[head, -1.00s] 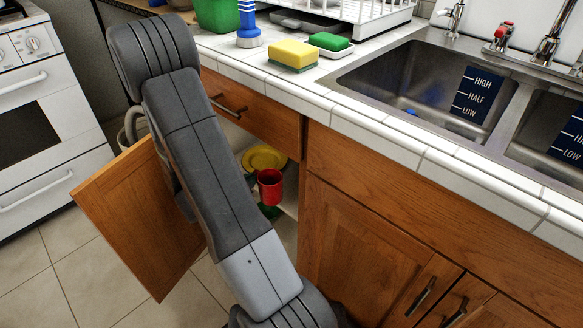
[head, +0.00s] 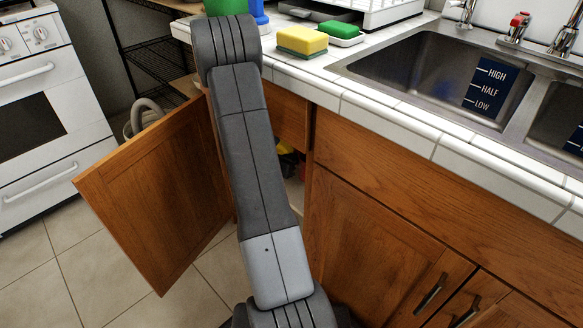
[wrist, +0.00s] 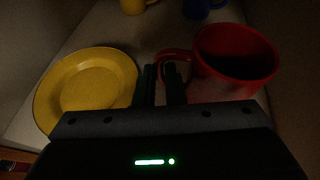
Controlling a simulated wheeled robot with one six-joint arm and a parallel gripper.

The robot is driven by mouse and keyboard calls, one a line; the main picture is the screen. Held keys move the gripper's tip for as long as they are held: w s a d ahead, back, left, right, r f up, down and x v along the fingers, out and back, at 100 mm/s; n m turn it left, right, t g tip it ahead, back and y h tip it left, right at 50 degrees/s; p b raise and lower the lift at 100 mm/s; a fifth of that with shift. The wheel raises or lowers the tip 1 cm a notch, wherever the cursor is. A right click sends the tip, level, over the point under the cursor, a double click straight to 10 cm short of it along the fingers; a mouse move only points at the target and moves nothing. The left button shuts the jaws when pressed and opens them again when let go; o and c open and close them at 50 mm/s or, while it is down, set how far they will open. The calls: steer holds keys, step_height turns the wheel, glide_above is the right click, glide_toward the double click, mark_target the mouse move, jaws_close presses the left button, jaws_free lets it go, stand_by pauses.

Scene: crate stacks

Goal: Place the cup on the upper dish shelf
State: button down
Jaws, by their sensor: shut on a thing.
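A red cup (wrist: 235,58) is at the right in the wrist view, upright, with its handle toward the left. My gripper (wrist: 161,82) is shut on the cup's handle, its dark fingers side by side there. The cup stands over or on a pale shelf surface; I cannot tell whether it touches it. A yellow plate (wrist: 88,88) lies on that shelf left of the fingers. In the head view my arm hides the gripper and most of the cabinet opening; the cup cannot be made out clearly there.
A yellow cup (wrist: 136,5) and a blue cup (wrist: 199,8) stand farther back on the shelf. The open wooden door (head: 155,195) is left of my arm. The tiled counter (head: 385,115) with sink (head: 430,75) and sponges (head: 302,41) lies above and right.

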step_height(320, 180, down, 3)
steer(key=shift+f+b, duration=0.1)
steer(key=shift+b, duration=0.4)
steer(key=shift+w+d+f, duration=0.15)
steer(key=shift+b, duration=0.3)
steer(key=c, duration=1.5)
jaws_free()
